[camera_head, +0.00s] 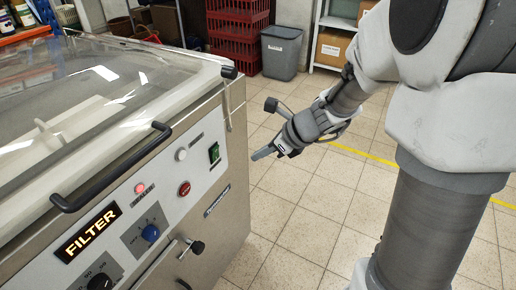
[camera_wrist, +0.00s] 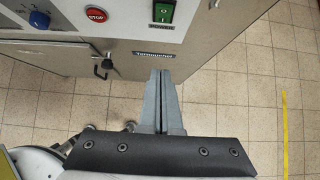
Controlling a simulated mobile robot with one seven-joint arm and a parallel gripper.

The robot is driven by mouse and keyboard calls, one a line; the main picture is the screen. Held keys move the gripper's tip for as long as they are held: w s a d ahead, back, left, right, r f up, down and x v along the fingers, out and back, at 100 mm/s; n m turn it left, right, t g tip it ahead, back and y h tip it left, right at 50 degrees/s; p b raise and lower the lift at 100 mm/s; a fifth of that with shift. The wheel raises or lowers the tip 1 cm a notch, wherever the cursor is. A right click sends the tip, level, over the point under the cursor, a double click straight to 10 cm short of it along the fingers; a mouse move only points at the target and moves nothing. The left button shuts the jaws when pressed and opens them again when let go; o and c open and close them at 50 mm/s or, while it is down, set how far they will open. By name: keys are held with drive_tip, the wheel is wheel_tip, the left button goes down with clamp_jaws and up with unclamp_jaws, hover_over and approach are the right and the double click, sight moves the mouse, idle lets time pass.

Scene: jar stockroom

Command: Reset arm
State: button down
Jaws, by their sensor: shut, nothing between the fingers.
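My gripper (camera_head: 265,153) is in front of the right end of the filter machine, over the tiled floor, with a small gap to the front panel in the head view. In the wrist view my gripper (camera_wrist: 160,75) has its two grey fingers pressed together, with nothing between them. The fingertips overlap the lower edge of the machine's front near its nameplate in that view. My arm comes in from the right side of the head view, bent and reaching left.
The filter machine (camera_head: 160,215) fills the left, with a clear lid, black handle (camera_head: 110,170), red stop button (camera_head: 184,188) and green power switch (camera_head: 214,153). A grey bin (camera_head: 281,55), red crates (camera_head: 238,45) and a shelf with boxes stand behind. The tiled floor (camera_head: 300,215) is clear.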

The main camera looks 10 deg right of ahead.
drive_tip(key=s+r+n+h, duration=0.2)
drive_tip(key=s+r+n, duration=0.7)
drive_tip(key=s+n, duration=0.4)
drive_tip(key=s+d+r+n+h, duration=0.35)
drive_tip(key=s+d+n, duration=0.35)
drive_tip(key=n, duration=0.5)
wheel_tip(320, 180, up, 14)
drive_tip(key=a+p, duration=0.1)
drive_tip(key=p, duration=1.3)
drive_tip(key=shift+s+n+t+h, duration=0.3)
drive_tip(key=shift+s+h, duration=0.15)
